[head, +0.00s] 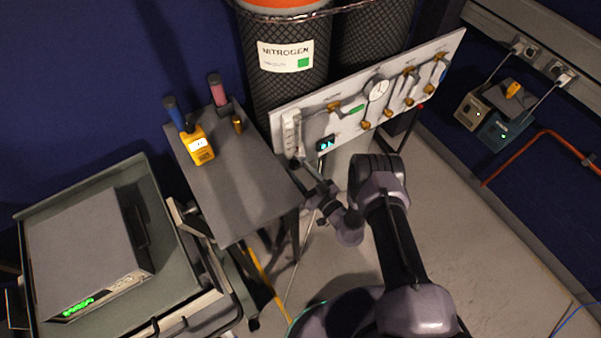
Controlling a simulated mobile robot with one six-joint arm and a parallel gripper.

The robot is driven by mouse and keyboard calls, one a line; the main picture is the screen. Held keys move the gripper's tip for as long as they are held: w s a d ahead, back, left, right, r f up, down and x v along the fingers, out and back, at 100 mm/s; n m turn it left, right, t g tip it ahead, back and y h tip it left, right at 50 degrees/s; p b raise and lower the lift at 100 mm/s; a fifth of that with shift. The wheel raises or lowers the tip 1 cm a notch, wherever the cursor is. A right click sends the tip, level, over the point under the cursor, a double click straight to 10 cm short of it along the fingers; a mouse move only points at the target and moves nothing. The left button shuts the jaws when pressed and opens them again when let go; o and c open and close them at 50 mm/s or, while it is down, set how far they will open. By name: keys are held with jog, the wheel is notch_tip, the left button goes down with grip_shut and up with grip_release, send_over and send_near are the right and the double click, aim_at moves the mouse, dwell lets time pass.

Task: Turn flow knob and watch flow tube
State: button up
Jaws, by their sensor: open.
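The flow tube (291,130) is a pale upright block with a scale at the left end of the white gas panel (345,122). Its reading is too small to make out. My gripper (305,168) is just below the tube's lower end, its fingers pointing up and left toward the panel. The flow knob is not clearly visible; the fingertips are around the tube's foot and may hide it. The gripper is open, and I cannot tell whether it touches anything.
A small display (326,143) with cyan digits is close right of the gripper. A gauge (378,90) and several brass valves are farther right. A grey side table (237,188) with a yellow meter (197,146) stands left. A nitrogen cylinder (286,75) stands behind.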

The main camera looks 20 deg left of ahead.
jog(key=shift+w+a, duration=0.15)
jog(key=shift+a, duration=0.05)
grip_shut()
dwell(0.3)
